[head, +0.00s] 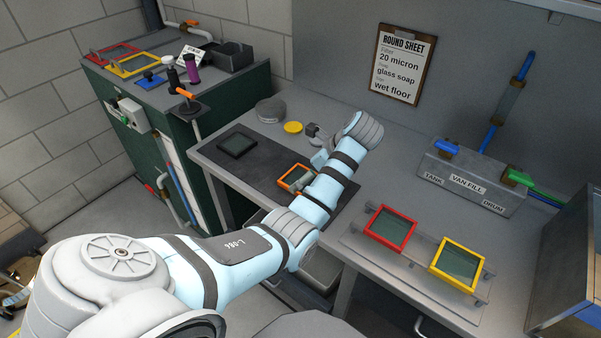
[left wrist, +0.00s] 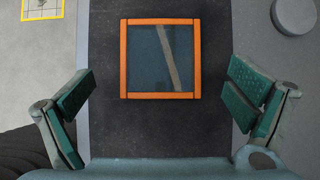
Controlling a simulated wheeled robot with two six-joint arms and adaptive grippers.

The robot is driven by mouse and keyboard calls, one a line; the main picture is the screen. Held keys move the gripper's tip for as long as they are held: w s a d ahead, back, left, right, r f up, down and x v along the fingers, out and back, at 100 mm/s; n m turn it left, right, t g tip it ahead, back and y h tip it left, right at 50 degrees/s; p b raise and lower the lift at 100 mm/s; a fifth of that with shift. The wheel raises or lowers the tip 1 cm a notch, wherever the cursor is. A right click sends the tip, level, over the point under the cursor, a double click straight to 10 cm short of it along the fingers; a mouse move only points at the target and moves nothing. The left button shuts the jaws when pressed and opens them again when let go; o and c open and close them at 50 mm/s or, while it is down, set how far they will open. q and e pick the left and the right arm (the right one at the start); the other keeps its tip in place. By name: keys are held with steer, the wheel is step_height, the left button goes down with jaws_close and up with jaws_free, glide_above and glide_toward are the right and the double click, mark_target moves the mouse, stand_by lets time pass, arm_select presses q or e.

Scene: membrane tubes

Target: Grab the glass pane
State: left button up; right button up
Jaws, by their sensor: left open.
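The glass pane in an orange frame (left wrist: 160,60) lies flat on a dark mat (left wrist: 160,130) in the left wrist view. In the head view its orange frame (head: 287,184) shows beside my left forearm, which hides part of it. My left gripper (left wrist: 162,88) is open and empty, with one green-padded finger on each side of the pane and clear space between fingers and frame. In the head view the left gripper (head: 304,181) is mostly hidden behind the arm. My right gripper is in neither view.
A dark framed square (head: 237,145) lies on the mat's far end. A grey round tin (head: 270,110) and yellow disc (head: 293,127) stand behind it. Red-framed (head: 390,229) and yellow-framed (head: 457,264) panes sit on a rack to the right. A filling block (head: 470,180) stands by the wall.

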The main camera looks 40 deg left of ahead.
arm_select(q)
steer(key=shift+x, duration=1.35)
steer(key=c, duration=1.4)
steer(key=shift+r, duration=0.15)
